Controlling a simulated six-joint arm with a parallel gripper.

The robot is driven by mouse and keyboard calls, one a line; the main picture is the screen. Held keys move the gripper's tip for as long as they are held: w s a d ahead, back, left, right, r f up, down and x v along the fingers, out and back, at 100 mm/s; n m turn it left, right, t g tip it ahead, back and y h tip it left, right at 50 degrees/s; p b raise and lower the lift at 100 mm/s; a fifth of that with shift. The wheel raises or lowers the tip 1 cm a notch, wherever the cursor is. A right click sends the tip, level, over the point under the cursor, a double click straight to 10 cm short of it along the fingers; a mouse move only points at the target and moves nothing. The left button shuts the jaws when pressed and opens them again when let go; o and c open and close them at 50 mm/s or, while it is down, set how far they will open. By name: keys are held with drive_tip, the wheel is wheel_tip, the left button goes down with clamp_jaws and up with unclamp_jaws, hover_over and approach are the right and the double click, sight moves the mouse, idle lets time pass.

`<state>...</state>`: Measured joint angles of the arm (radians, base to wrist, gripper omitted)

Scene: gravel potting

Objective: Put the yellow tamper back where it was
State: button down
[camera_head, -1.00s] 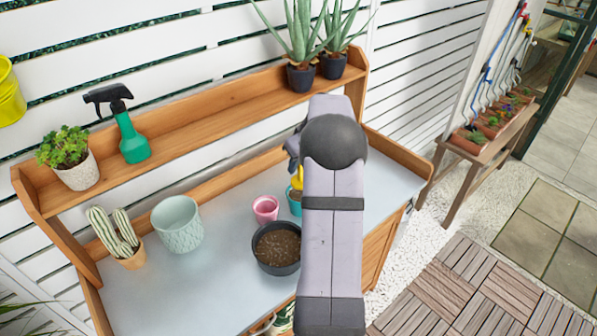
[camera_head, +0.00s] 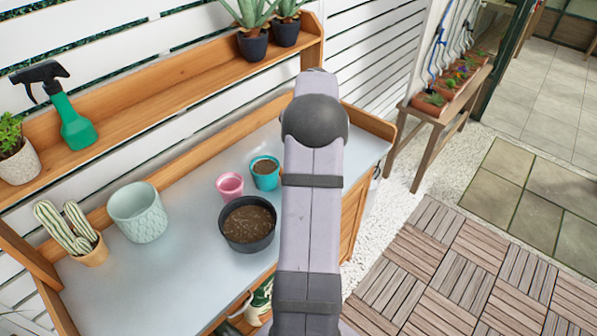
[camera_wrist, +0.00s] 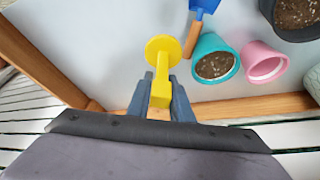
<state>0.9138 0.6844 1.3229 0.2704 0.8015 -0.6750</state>
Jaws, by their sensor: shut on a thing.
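The yellow tamper (camera_wrist: 162,62) has a round flat head and a narrow shaft. It shows in the wrist view, with my gripper (camera_wrist: 161,88) shut on its shaft. The tamper is beside the teal pot (camera_wrist: 214,60), not over its mouth; I cannot tell its height above the table. In the head view my arm hides the gripper and the tamper. The teal pot (camera_head: 265,174) stands there in plain view with dark soil in it.
A blue trowel (camera_wrist: 203,8) with an orange handle lies near the teal pot. A pink pot (camera_head: 229,187) and a black bowl of soil (camera_head: 248,240) stand nearby. A pale green pot (camera_head: 138,214) and a potted cactus (camera_head: 92,252) are at left. A raised wooden edge (camera_wrist: 262,106) bounds the table.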

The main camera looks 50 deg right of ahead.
drive_tip(key=shift+f+p, duration=1.35)
drive_tip(key=shift+f, duration=3.15)
drive_tip(key=shift+f, duration=0.15)
drive_tip(key=c, duration=1.6)
unclamp_jaws()
drive_tip(key=shift+r, duration=0.25)
drive_tip(key=b+v, duration=0.3)
drive_tip(key=v, duration=0.9)
drive_tip(key=shift+f, duration=0.1)
